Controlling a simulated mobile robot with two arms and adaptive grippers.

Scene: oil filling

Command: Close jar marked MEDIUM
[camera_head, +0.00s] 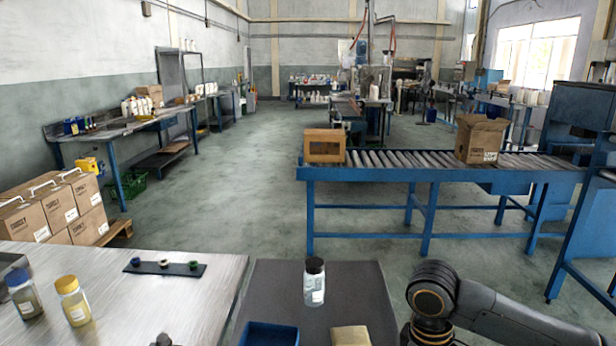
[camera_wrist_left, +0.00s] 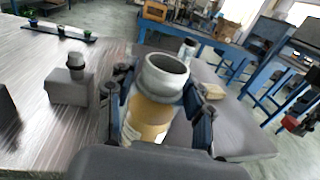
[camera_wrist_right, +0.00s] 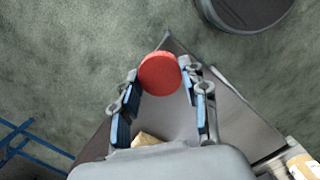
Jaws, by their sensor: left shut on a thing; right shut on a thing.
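An open glass jar (camera_wrist_left: 152,108) with amber contents and a bare grey rim stands upright in the left wrist view. My left gripper (camera_wrist_left: 156,88) is shut around its body. Its label is only partly visible, and I cannot read it. My right gripper (camera_wrist_right: 163,80) is shut on a round red lid (camera_wrist_right: 159,74) at its fingertips. A red item that looks like this lid (camera_wrist_left: 295,124) shows at the right edge of the left wrist view, apart from the jar. The head view shows neither gripper.
A black-capped jar (camera_head: 314,284) stands on the dark table (camera_head: 365,290), near a blue tray (camera_head: 268,334) and a tan block (camera_head: 350,335). On the metal table (camera_head: 150,318) are a blue-capped jar (camera_head: 24,296), a yellow-capped jar (camera_head: 73,302) and a dark strip (camera_head: 148,268) with small caps.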

